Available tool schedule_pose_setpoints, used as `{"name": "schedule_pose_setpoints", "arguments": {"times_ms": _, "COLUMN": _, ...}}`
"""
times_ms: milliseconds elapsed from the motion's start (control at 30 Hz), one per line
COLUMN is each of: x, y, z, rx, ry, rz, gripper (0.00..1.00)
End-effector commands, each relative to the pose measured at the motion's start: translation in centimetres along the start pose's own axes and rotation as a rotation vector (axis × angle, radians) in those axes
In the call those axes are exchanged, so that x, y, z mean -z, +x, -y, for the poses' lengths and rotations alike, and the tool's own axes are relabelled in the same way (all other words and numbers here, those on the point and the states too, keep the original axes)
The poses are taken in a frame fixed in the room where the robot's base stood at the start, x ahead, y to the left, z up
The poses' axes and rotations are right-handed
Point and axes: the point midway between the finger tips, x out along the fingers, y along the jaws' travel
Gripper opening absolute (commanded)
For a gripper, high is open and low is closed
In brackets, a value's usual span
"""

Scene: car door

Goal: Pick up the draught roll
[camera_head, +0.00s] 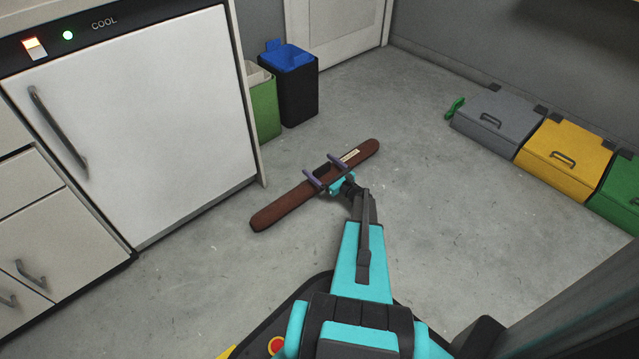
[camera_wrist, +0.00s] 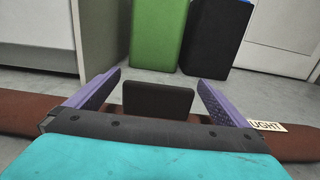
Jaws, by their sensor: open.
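The draught roll (camera_head: 285,208) is a long reddish-brown roll lying on the grey floor, slanting from lower left to upper right in the head view. It has a pale label (camera_head: 349,156) and a dark block-like part near its middle. In the wrist view the roll (camera_wrist: 25,113) runs across behind my gripper, with the dark part (camera_wrist: 158,98) between the fingers. My gripper (camera_head: 322,171) is open, its two purple fingers reaching over the middle of the roll, one on each side of the dark part. Whether the fingers touch it I cannot tell.
A white cabinet marked COOL (camera_head: 140,125) stands close on the left. A green bin (camera_head: 264,108) and a black bin with a blue lid (camera_head: 300,95) stand behind the roll. Grey (camera_head: 490,125), yellow (camera_head: 565,160) and green boxes line the right. The floor right of the roll is clear.

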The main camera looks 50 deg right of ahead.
Motion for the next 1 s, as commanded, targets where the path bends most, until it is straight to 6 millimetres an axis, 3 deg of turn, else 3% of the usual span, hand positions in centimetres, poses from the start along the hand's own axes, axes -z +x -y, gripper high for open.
{"name": "schedule_pose_setpoints", "arguments": {"times_ms": 300, "x": 0.2, "y": 3.1, "z": -0.1, "rx": -0.001, "ry": 0.0, "rz": 0.001, "gripper": 1.0}}
{"name": "schedule_pose_setpoints", "arguments": {"times_ms": 900, "x": 0.1, "y": 3.3, "z": -0.1, "rx": 0.0, "ry": 0.0, "rz": 0.0, "gripper": 1.0}}
{"name": "schedule_pose_setpoints", "arguments": {"times_ms": 1000, "x": 0.1, "y": 3.3, "z": -0.1, "rx": 0.0, "ry": 0.0, "rz": 0.0, "gripper": 0.85}}
